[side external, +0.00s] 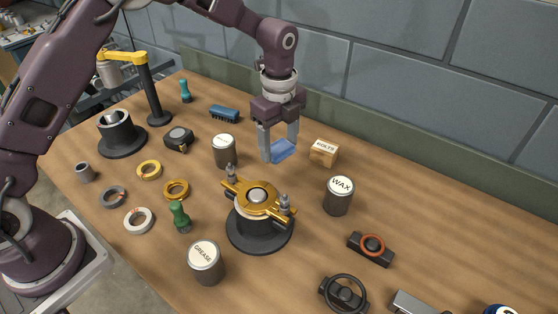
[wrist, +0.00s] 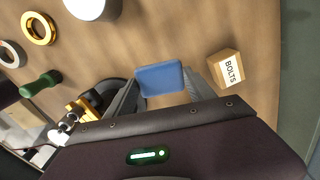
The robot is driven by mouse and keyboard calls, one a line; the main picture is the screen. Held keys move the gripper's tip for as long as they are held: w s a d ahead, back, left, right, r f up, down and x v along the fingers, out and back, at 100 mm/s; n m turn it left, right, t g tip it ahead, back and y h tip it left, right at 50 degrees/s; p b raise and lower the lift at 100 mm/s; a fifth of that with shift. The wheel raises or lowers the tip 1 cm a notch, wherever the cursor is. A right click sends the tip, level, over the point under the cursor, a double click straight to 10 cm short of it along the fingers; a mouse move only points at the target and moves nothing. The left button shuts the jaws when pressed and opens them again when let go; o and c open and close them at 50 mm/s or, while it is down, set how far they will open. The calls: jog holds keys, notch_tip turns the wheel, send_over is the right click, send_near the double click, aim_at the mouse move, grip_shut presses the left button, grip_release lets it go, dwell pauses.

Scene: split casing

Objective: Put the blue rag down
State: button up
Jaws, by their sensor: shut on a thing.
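The blue rag (side external: 283,151) is between the fingers of my gripper (side external: 279,150), which is shut on it. In the side external view it looks held above the table, between the brass-topped casing and the bolts box. In the wrist view the rag (wrist: 160,78) is a flat blue piece between the fingertips (wrist: 164,95). How high it is above the table is hard to tell.
The brass-topped casing (side external: 258,200) stands in front of my gripper. A bolts box (side external: 324,152) is just right of it, a wax tin (side external: 339,195) further right, and another tin (side external: 224,151) to the left. Bare wood lies between the casing and the wax tin.

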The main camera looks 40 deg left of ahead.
jog(key=shift+w+a+r, duration=0.25)
jog(key=shift+a+r, duration=0.05)
jog(key=shift+r, duration=0.25)
jog(key=shift+w+a+r, duration=0.2)
jog(key=shift+a+r, duration=0.05)
jog(key=shift+r, duration=0.25)
jog(key=w+a+n, duration=0.2)
jog(key=w+a, duration=0.7)
jog(key=a, duration=0.5)
notch_tip(320, 180, down, 10)
jog(key=shift+r, duration=0.25)
jog(key=shift+f, duration=0.1)
jog(key=o, duration=1.4)
notch_tip(320, 180, up, 12)
jog(key=shift+r, duration=0.15)
